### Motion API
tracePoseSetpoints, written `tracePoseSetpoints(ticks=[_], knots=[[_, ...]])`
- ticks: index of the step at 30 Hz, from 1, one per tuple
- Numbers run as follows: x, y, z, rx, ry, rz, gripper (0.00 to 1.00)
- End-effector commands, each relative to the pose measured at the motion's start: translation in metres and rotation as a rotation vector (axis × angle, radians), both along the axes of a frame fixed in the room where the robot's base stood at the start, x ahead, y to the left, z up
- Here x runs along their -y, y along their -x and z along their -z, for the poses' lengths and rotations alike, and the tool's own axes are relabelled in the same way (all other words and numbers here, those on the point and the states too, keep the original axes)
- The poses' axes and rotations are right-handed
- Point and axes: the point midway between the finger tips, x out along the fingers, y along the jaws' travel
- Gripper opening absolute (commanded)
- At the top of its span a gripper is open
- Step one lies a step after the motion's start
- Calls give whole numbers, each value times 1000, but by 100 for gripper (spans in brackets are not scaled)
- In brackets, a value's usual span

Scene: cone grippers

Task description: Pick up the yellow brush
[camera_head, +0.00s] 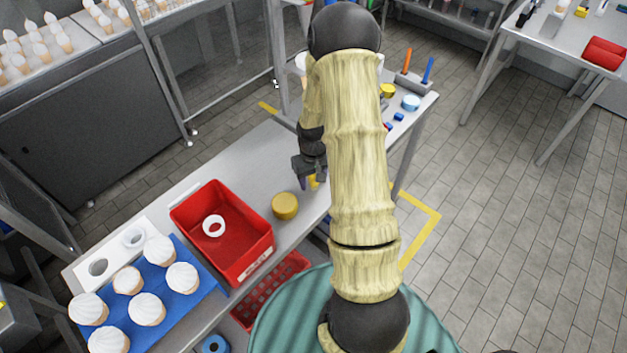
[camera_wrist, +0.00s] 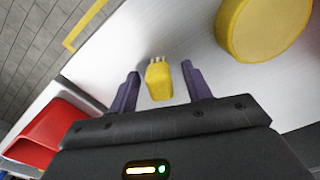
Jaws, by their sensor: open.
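The yellow brush (camera_wrist: 159,82) lies on the pale table between the two fingers of my gripper (camera_wrist: 160,71) in the wrist view. Its pale bristles point away from the palm. A purple finger stands on each side of it, with a gap on both sides. In the head view, my gripper (camera_head: 309,184) is low over the table and only a small yellow part of the brush (camera_head: 314,182) shows beside it. My arm hides part of the table there.
A round yellow container (camera_head: 285,206) stands close to the gripper and also shows in the wrist view (camera_wrist: 262,30). A red bin (camera_head: 244,246) with a white ring (camera_head: 213,226) is to the left. The table edge is near.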

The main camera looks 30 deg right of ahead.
Motion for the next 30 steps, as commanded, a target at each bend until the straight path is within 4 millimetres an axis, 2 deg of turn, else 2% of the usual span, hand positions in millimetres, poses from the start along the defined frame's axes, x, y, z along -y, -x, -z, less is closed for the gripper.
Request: tracePoseSetpoints(ticks=[4, 11, 23, 30], knots=[[0, 0, 0, 0, 0, 0, 47], [-1, 0, 0, 0, 0, -1, 2], [2, 0, -6, 1, 0, 4, 0], [2, -1, -39, 6, 2, 3, 0]])
